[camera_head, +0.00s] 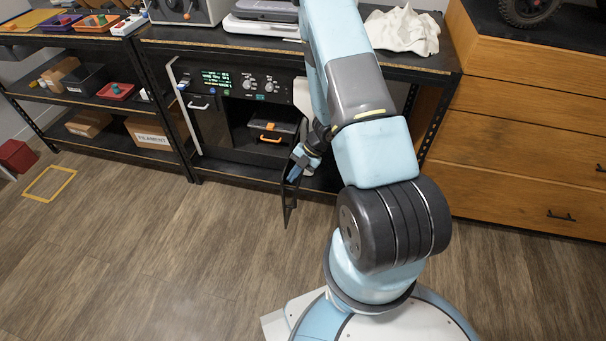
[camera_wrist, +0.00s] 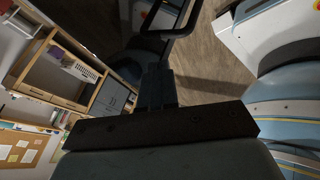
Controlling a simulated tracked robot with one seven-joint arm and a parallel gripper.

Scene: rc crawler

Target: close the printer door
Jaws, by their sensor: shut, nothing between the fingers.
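The printer (camera_head: 232,82) stands on the shelf under the worktop, with a green-lit display and knobs on its front. Its dark door (camera_head: 289,207) stands open at the right side of the opening, swung out toward me and seen nearly edge-on. My gripper (camera_head: 294,176) is shut and empty, right at the door's upper part; I cannot tell whether it touches the door. In the wrist view my gripper's dark fingers (camera_wrist: 157,82) are together, below a black curved bar that I cannot identify for sure.
A case with an orange handle (camera_head: 271,138) sits inside the printer opening. A wooden drawer cabinet (camera_head: 530,130) stands at the right. A white cloth (camera_head: 402,31) lies on the worktop. Shelves with a filament box (camera_head: 150,133) are at the left. The floor (camera_head: 150,260) in front is clear.

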